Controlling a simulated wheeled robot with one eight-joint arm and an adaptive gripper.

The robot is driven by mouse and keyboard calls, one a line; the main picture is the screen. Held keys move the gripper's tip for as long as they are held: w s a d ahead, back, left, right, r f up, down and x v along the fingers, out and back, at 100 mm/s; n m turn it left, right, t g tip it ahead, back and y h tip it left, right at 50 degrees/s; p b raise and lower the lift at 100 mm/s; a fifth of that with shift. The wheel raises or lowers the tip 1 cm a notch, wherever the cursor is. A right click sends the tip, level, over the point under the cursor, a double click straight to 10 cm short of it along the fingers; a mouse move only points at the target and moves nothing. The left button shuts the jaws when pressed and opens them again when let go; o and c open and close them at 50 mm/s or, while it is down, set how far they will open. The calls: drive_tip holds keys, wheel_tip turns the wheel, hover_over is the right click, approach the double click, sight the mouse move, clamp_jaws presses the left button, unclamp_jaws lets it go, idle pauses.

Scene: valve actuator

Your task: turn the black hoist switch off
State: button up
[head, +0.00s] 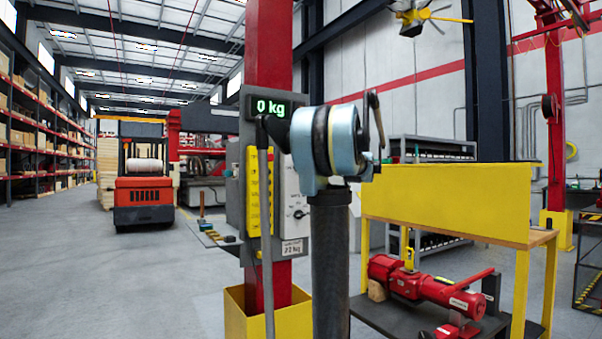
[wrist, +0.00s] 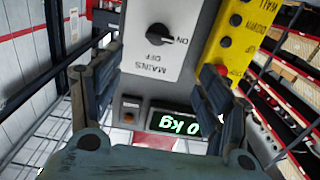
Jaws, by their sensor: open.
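The black hoist switch (wrist: 161,37) is a rotary knob on a white plate (wrist: 140,62) lettered MAINS, ON and OFF. The wrist view shows the plate upside down, with the knob's pointer toward ON. The knob also shows in the head view (head: 299,213), just left of my arm. My gripper (wrist: 152,84) is open and empty in the wrist view. Its dark fingers stand apart at left and right, with the plate beyond and between them. I see no contact with the knob. In the head view my own wrist hides most of the gripper.
A yellow button strip (wrist: 238,35) sits beside the switch plate. The display (wrist: 174,122) reads 0 kg. The panel hangs on a red post (head: 269,50) with a yellow base (head: 236,318). A yellow bench (head: 445,205) with a red actuator (head: 425,285) stands at right.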

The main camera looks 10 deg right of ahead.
drive_tip(key=x, duration=1.7)
drive_tip(key=shift+w, duration=0.15)
drive_tip(key=shift+c, duration=0.2)
drive_tip(key=c, duration=1)
